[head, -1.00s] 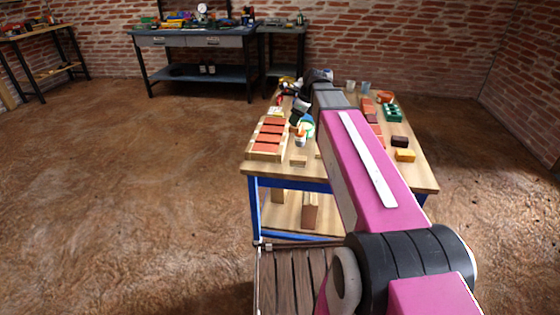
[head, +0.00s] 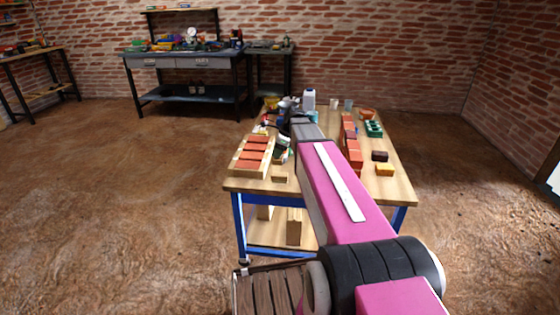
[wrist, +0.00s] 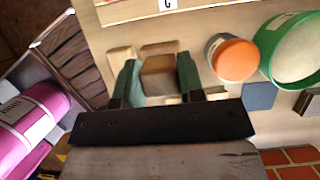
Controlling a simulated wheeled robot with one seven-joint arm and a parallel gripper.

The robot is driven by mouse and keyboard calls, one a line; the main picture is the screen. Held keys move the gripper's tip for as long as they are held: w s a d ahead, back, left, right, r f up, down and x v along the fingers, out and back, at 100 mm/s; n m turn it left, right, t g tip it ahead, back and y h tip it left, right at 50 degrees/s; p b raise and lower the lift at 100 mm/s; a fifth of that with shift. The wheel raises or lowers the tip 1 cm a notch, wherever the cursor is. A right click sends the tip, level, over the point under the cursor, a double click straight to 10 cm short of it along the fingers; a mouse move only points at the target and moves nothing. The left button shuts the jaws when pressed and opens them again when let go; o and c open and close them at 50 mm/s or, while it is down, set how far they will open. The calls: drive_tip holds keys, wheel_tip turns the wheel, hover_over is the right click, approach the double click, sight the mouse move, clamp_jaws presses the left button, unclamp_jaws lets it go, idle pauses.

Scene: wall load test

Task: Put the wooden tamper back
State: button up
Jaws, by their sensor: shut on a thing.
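In the wrist view my gripper (wrist: 159,76) has its two green fingers closed on the sides of a wooden block-shaped piece (wrist: 158,72), which looks like the wooden tamper. Only its top end shows, so its lower part and whether it touches the table are hidden. Pale wooden pieces lie close beside and behind the fingers. In the head view my pink arm reaches over the wooden worktable (head: 402,187), and the arm hides the gripper and the tamper.
An orange-topped jar (wrist: 234,59) and a green-rimmed tub (wrist: 296,48) stand just right of my gripper. A tray of red bricks (head: 253,155) lies at the table's left, with a stack of red bricks (head: 353,150) on the right. A white bottle (head: 309,98) stands at the back.

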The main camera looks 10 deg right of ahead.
sight(282, 157)
drive_tip(key=shift+w+d+f, duration=0.3)
drive_tip(key=shift+d+f, duration=0.3)
drive_tip(key=shift+f, duration=1.8)
drive_tip(key=shift+f, duration=0.1)
drive_tip(key=o, duration=0.9)
drive_tip(key=shift+o, duration=0.2)
drive_tip(key=v, duration=1.2)
